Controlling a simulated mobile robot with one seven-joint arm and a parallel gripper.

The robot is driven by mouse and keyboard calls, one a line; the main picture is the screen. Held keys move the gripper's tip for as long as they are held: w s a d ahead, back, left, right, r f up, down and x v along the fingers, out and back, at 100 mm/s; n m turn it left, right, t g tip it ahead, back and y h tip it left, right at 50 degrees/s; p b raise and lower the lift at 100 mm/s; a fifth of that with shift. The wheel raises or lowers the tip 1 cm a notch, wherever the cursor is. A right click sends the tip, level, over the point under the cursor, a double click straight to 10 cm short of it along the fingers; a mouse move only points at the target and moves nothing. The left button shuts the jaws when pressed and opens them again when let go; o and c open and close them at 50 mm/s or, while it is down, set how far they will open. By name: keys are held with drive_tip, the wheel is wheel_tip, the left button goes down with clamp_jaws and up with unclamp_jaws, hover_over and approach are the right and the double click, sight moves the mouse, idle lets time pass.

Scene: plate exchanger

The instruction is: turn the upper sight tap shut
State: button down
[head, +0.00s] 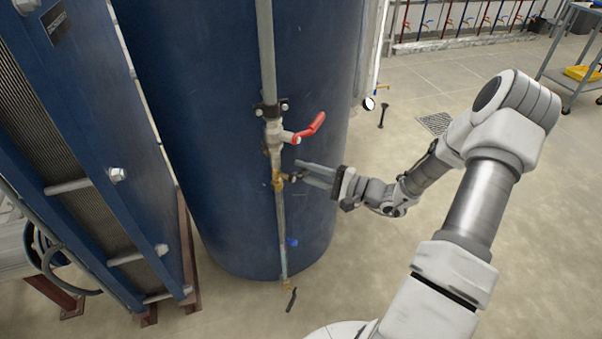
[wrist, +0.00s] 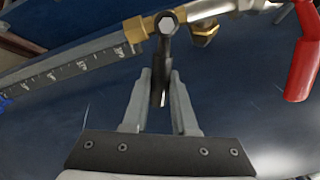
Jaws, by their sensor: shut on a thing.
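The upper sight tap (head: 279,180) is a brass fitting at the top of the sight gauge on the blue tank; its brass body also shows in the wrist view (wrist: 140,28). Its dark lever (wrist: 159,75) has a hex bolt at the pivot and points down the picture, between my fingers. My gripper (head: 303,174) reaches in from the right, its fingers on either side of the lever. In the wrist view, my gripper (wrist: 160,85) is shut on the lever. The lever is mostly hidden by the fingers in the head view.
A valve with a red handle (head: 311,128) sits just above the tap, close to my fingers. The graduated sight gauge (wrist: 85,68) runs down from the tap. The blue tank (head: 225,130) is close behind. A plate exchanger (head: 95,150) stands left. Floor at right is open.

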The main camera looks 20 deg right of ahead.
drive_tip(key=shift+w+d+r+n+b, duration=0.15)
drive_tip(key=shift+r+n+b, duration=0.35)
drive_tip(key=shift+n, duration=0.6)
drive_tip(key=shift+d+r+n+b, duration=0.1)
drive_tip(key=shift+r+n+b, duration=0.2)
drive_tip(key=shift+r+n, duration=0.55)
drive_tip(key=shift+f+n, duration=0.15)
drive_tip(key=shift+n, duration=0.2)
drive_tip(key=c, duration=0.7)
unclamp_jaws()
drive_tip(key=p+v, duration=0.3)
drive_tip(key=v, duration=1.4)
drive_tip(key=shift+d, duration=0.1)
